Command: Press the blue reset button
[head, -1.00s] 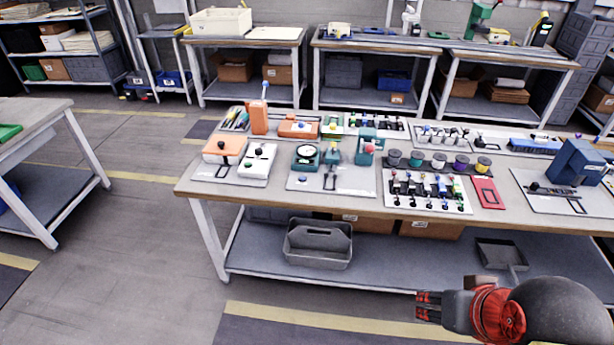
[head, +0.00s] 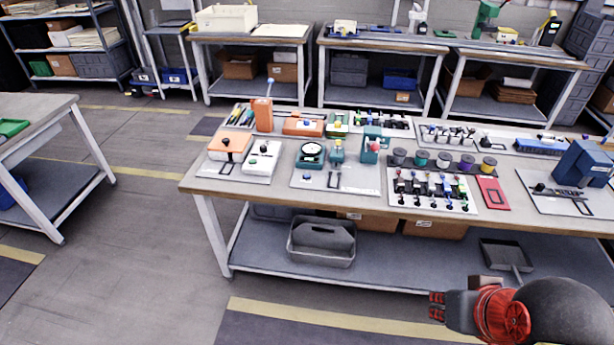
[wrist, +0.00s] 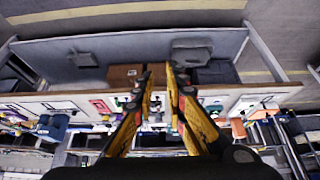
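A small blue spot that looks like a button (head: 306,178) is on the white plate (head: 352,186) below the round black-and-white dial (head: 312,152), on the middle workbench. It is too small to read any label. My gripper (head: 437,306) is at the lower right of the head view, in front of the bench and well apart from the button. In the wrist view my gripper (wrist: 159,72) shows two yellow-and-black fingers with a gap between the tips and nothing held. The button cannot be made out in the wrist view.
The workbench (head: 238,196) also carries an orange box (head: 230,144), an orange post with a blue tip (head: 264,112), several spools (head: 443,161), a red plate (head: 492,193) and a blue machine (head: 583,163). A grey tote (head: 321,244) sits on its lower shelf. Floor at left is clear.

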